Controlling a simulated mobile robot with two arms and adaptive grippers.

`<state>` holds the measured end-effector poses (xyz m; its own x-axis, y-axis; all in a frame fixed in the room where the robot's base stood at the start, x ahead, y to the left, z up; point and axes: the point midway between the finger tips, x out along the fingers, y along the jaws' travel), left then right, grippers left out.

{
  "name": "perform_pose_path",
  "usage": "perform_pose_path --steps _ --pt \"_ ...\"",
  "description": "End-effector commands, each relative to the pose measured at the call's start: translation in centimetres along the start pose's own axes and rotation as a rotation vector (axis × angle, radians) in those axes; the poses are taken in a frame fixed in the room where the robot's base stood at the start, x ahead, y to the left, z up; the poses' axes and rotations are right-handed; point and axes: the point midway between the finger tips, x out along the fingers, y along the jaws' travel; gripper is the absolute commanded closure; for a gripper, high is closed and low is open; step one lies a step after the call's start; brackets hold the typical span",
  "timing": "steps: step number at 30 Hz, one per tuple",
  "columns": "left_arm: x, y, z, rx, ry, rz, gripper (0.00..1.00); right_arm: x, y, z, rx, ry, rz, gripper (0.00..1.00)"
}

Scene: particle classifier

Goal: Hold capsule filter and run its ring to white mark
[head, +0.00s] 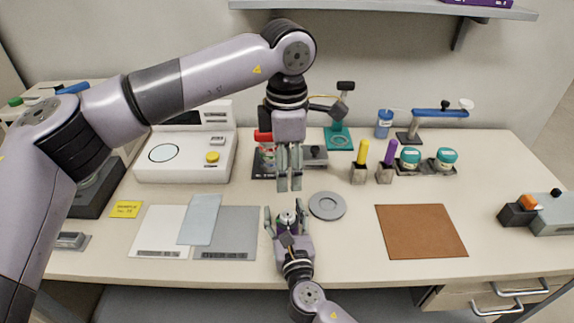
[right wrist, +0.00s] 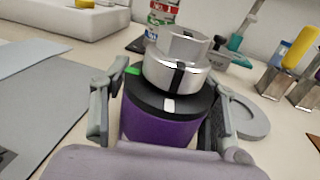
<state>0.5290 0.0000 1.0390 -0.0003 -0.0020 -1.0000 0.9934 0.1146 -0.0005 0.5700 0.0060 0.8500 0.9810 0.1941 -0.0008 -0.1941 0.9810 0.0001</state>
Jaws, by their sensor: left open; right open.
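The capsule filter has a purple body (right wrist: 160,126) and a black collar with a white mark (right wrist: 168,106) and a green mark (right wrist: 132,71). A silver stepped ring (right wrist: 178,72) with a black stripe sits on top; the stripe is near the white mark but not clearly in line. The filter (head: 287,217) stands upright near the front of the table in the head view. My right gripper (head: 285,211) is open, its fingers on either side of the filter; contact is unclear. My left gripper (head: 289,186) is open, pointing down, just behind and above it, empty.
A grey round disc (head: 327,206) lies right of the filter. Grey and white sheets (head: 225,245) lie to the left, a brown mat (head: 420,231) to the right. A white instrument (head: 185,165), holders and teal-lidded jars (head: 446,158) stand behind.

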Motion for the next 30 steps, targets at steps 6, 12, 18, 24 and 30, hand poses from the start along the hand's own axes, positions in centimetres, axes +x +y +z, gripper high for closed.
perform_pose_path --steps 6,12,18,24,30 --pt "0.0 0.0 0.0 0.0 0.0 0.0 0.52 -0.4 0.0 0.0 0.0 0.0 0.0 0.45" --pt "0.0 0.0 0.0 0.0 0.0 0.0 0.52 -3.4 0.0 -0.1 0.002 0.003 0.002 0.45" --pt "0.0 0.0 0.0 0.0 0.0 0.0 0.52 -7.8 0.0 -0.2 0.0 0.003 0.001 0.45" --pt "0.0 0.0 0.0 0.0 0.0 0.0 0.52 -10.9 0.0 -0.1 -0.001 0.002 0.001 0.45" --pt "0.0 0.0 0.0 0.0 0.0 0.0 0.52 -12.0 0.0 0.0 0.001 0.0 0.0 0.45"
